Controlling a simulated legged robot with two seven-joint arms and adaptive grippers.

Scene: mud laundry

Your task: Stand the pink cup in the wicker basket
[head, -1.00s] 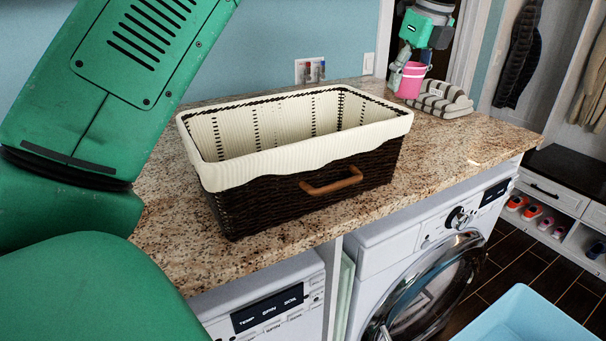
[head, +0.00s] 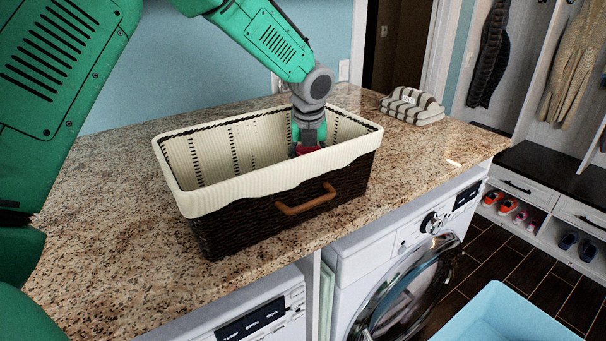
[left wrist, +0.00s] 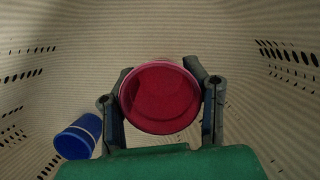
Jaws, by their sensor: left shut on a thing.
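The wicker basket (head: 240,217) is dark brown with a cream liner and stands on the granite counter. My left gripper (left wrist: 163,105) is inside its right part and shut on the pink cup (left wrist: 160,97). In the left wrist view the cup's round opening faces the camera, between the two fingers. In the head view only a bit of the cup (head: 307,149) shows, and the basket's front wall hides the rest. I cannot tell whether the cup touches the basket floor. My right gripper is not in view.
A blue cup (left wrist: 78,137) lies tilted in the basket, left of my gripper in the left wrist view. A striped folded cloth (head: 412,106) lies at the counter's far right end. A light blue tub (head: 500,318) is below at lower right.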

